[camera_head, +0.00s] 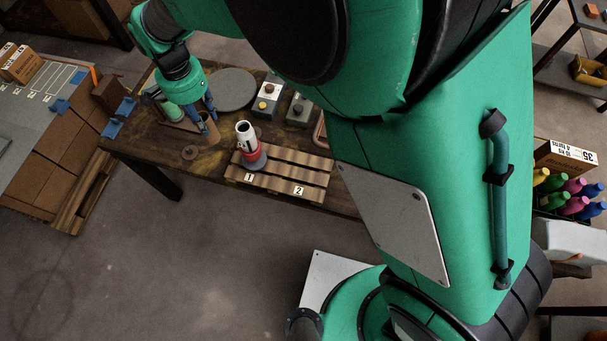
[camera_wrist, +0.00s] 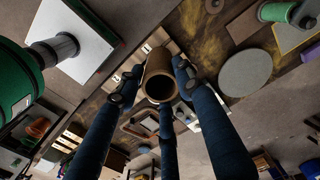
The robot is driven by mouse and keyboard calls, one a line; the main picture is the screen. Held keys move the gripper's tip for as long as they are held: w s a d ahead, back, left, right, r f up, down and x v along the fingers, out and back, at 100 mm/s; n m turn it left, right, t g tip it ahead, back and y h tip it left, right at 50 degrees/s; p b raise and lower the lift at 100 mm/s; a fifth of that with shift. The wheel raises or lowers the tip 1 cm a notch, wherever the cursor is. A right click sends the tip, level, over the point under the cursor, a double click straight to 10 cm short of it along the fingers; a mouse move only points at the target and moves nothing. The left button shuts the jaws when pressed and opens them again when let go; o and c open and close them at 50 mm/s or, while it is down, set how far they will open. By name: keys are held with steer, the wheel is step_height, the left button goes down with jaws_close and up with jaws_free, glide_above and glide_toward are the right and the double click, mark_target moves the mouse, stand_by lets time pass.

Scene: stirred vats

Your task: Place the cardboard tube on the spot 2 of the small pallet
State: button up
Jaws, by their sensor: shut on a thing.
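My gripper (camera_head: 207,114) is at the left part of the wooden table in the head view. Its blue fingers are shut on the brown cardboard tube (camera_head: 211,131). In the wrist view the fingers close around the tube (camera_wrist: 158,75), and I look at its open round end. The small pallet (camera_head: 297,172) lies at the table's front edge, right of the tube. Its slats carry labels 1 and 2, with 2 on the right. A white and red cylindrical object (camera_head: 247,143) stands on the side of label 1. The side of label 2 is bare.
A grey round disc (camera_head: 234,89) lies behind the gripper. Button boxes (camera_head: 266,99) stand behind the pallet. A small dark ring (camera_head: 190,153) lies left of the tube. A green cylinder (camera_head: 174,115) is beside the gripper. Bare table lies between tube and pallet.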

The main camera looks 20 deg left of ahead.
steer(key=s+d+f+b, duration=0.1)
steer(key=s+d+b, duration=0.1)
steer(key=d, duration=1.6)
steer(key=s+d+b, duration=0.1)
steer(key=s+d, duration=0.1)
steer(key=d, duration=1.5)
step_height(320, 180, down, 18)
steer(key=shift+d+f, duration=0.2)
steer(key=shift+d, duration=0.1)
steer(key=w+a+f+b, duration=0.1)
steer(key=w+a, duration=0.8)
steer(key=w, duration=0.3)
steer(key=shift+w+a+f+b, duration=0.25)
steer(key=shift+w+a+b, duration=0.05)
steer(key=shift+w+b, duration=0.05)
steer(key=shift+f+b, duration=0.4)
steer(key=shift+f, duration=1.35)
